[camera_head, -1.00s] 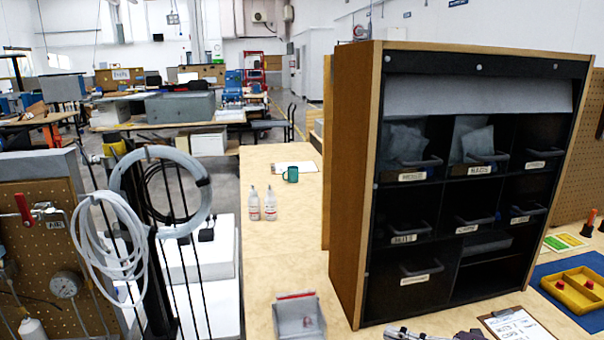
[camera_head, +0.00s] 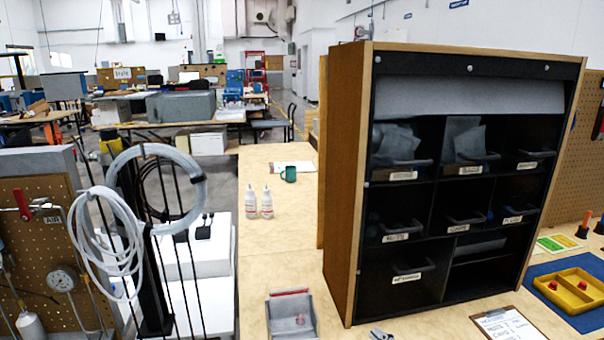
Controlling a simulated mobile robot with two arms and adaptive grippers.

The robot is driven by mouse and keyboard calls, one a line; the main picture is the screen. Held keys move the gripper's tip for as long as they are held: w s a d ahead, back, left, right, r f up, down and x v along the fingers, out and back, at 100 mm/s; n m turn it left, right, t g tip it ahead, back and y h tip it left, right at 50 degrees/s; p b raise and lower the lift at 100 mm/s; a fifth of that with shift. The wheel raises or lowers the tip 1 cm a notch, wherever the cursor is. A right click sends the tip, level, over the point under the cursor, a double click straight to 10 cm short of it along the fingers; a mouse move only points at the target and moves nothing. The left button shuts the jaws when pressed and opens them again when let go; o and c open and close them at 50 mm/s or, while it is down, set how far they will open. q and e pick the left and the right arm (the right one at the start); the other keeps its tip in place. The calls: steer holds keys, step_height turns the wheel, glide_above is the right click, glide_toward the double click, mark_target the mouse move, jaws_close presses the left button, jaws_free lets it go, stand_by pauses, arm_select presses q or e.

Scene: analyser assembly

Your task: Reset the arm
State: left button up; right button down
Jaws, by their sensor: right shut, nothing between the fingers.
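Only a small grey tip of my right gripper (camera_head: 381,334) shows at the bottom edge, in front of the shelf cabinet. It is shut with nothing in it. The rest of it and its arm are below the frame. My left gripper is not in view. The black shelf cabinet (camera_head: 335,170) with wooden sides stands on the wooden table (camera_head: 270,222). Its compartments hold labelled dark bins, some with clear bags.
A grey bin (camera_head: 292,318) stands left of my gripper. A clipboard (camera_head: 508,323) lies right of it, near a yellow tray (camera_head: 573,290) on a blue mat (camera_head: 541,271). Two white bottles (camera_head: 259,202) and a green mug (camera_head: 289,174) stand farther back.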

steer(key=s+f+m+h, duration=0.2)
steer(key=s+d+f+m+g+h, duration=0.1)
steer(key=s+f+m+h, duration=0.1)
steer(key=m, duration=0.1)
steer(key=s+d+f+m+g+h, duration=0.1)
steer(key=s+f+m, duration=0.1)
steer(key=m, duration=0.1)
steer(key=shift+s+d+f+h, duration=0.1)
steer(key=shift+f+h, duration=0.05)
steer(key=shift+h, duration=0.25)
steer(key=s+f+m+g+h, duration=0.1)
steer(key=s+f+m+g, duration=0.35)
steer(key=s, duration=0.85)
steer(key=s+f+m+g+h, duration=0.1)
steer(key=s+f+m+g, duration=0.4)
steer(key=s, duration=0.8)
step_height(320, 180, down, 24)
steer(key=s+n+g, duration=0.1)
steer(key=n+g, duration=0.1)
steer(key=n, duration=0.1)
steer(key=s+d+f, duration=0.2)
steer(key=s+f, duration=0.6)
steer(key=s, duration=0.1)
steer(key=s+d+f+g, duration=0.1)
steer(key=s+d+f, duration=0.1)
steer(key=s+f, duration=0.6)
steer(key=shift+s+f, duration=0.4)
steer(key=shift+f, duration=0.2)
steer(key=c, duration=2.7)
jaws_free()
